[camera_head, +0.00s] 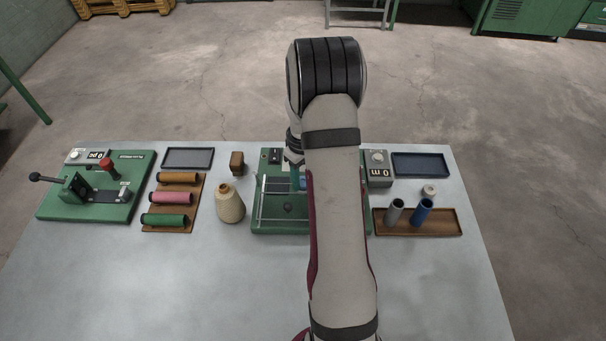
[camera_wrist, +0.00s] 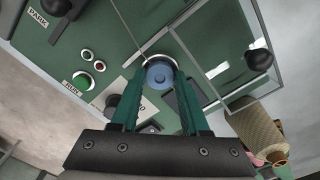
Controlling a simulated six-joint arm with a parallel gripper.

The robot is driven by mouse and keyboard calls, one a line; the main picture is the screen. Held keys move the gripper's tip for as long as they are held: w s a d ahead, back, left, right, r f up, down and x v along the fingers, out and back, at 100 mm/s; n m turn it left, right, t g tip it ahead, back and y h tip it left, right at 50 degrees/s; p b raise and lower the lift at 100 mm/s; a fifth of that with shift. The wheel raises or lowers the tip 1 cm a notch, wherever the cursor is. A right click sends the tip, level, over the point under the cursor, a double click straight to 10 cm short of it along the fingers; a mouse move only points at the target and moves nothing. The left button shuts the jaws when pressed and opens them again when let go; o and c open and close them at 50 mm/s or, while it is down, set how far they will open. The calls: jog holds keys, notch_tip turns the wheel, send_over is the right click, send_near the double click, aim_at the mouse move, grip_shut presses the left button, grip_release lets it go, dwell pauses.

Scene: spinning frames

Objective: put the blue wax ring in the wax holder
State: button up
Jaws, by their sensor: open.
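The blue wax ring (camera_wrist: 158,77) shows in the wrist view as a blue disc with a small darker centre. It appears to sit in the round, pale-rimmed wax holder (camera_wrist: 164,58) on the green machine. My gripper (camera_wrist: 157,88) is open, with its two green fingers on either side of the ring. Whether the fingers touch it I cannot tell. In the head view my gripper (camera_head: 297,179) is over the green machine (camera_head: 283,226), mostly hidden behind my arm, and the ring is hard to make out there.
A yarn cone (camera_head: 230,206) stands left of the machine. A thin rod crosses near the holder. The table's front is clear.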

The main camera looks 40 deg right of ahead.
jog(key=o, duration=0.3)
jog(key=shift+o, duration=0.2)
jog(key=shift+r, duration=0.1)
notch_tip(320, 180, up, 13)
jog(key=s+a+r+m, duration=0.15)
jog(key=a+r, duration=0.35)
jog(key=a, duration=0.6)
jog(key=s+a+m+y, duration=0.1)
jog(key=s+a+m, duration=0.3)
jog(key=s+a, duration=1.4)
jog(key=shift+s+f+y, duration=0.25)
jog(key=shift+s+y, duration=0.1)
jog(key=shift+y, duration=0.05)
